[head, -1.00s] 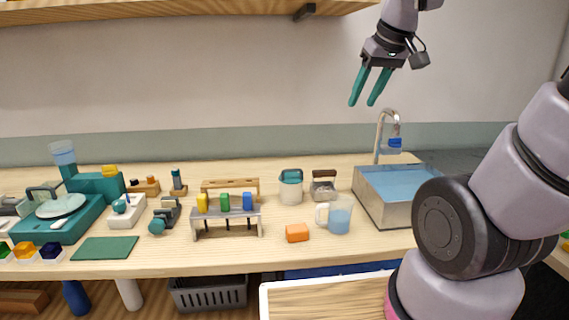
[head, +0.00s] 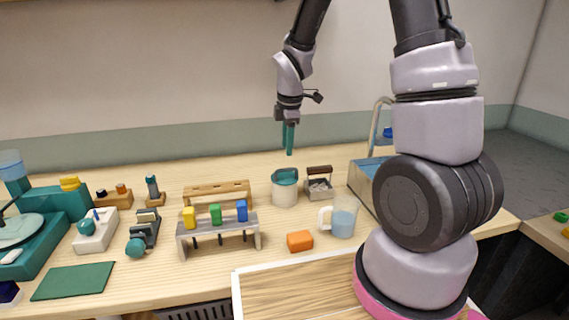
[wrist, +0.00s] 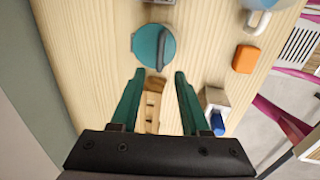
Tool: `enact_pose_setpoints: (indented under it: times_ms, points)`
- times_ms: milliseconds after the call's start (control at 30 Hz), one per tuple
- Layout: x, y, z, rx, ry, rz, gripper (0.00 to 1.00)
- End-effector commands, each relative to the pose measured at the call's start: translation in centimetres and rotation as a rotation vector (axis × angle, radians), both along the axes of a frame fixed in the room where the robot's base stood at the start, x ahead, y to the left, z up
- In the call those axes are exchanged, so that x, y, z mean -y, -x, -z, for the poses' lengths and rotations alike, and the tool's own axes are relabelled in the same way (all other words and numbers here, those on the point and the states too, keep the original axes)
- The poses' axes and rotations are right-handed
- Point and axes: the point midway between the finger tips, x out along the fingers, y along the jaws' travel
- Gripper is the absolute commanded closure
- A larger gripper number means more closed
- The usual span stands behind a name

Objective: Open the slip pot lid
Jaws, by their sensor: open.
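The slip pot (head: 285,193) is a white round pot standing on the wooden counter. Its teal lid (head: 285,176) is shut on top; in the wrist view the lid (wrist: 154,46) is a teal disc with a tab at its left edge. My gripper (head: 289,153) hangs pointing down just above the pot in the head view. In the wrist view my gripper (wrist: 157,73) has its two teal fingers apart, with nothing between them but counter and a wooden rack below. The lid lies beyond the fingertips and is not touched.
A wire-sided caddy with a brown handle (head: 319,189) stands right of the pot. A jug (head: 343,217) and an orange block (head: 300,241) are in front. A rack with coloured blocks (head: 217,222) is at left, a sink (head: 362,178) at right.

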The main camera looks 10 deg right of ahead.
Motion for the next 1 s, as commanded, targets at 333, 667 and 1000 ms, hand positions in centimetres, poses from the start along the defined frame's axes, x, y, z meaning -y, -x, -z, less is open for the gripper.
enact_pose_setpoints:
  times_ms: [333, 667, 1000]
  points:
    - [0.0, -1.1, 6.2, -0.004, 0.001, 0.002, 0.54]
    - [0.0, -1.5, 7.6, 0.000, -0.001, 0.003, 0.54]
    - [0.0, -1.5, 7.6, 0.000, -0.001, 0.003, 1.00]
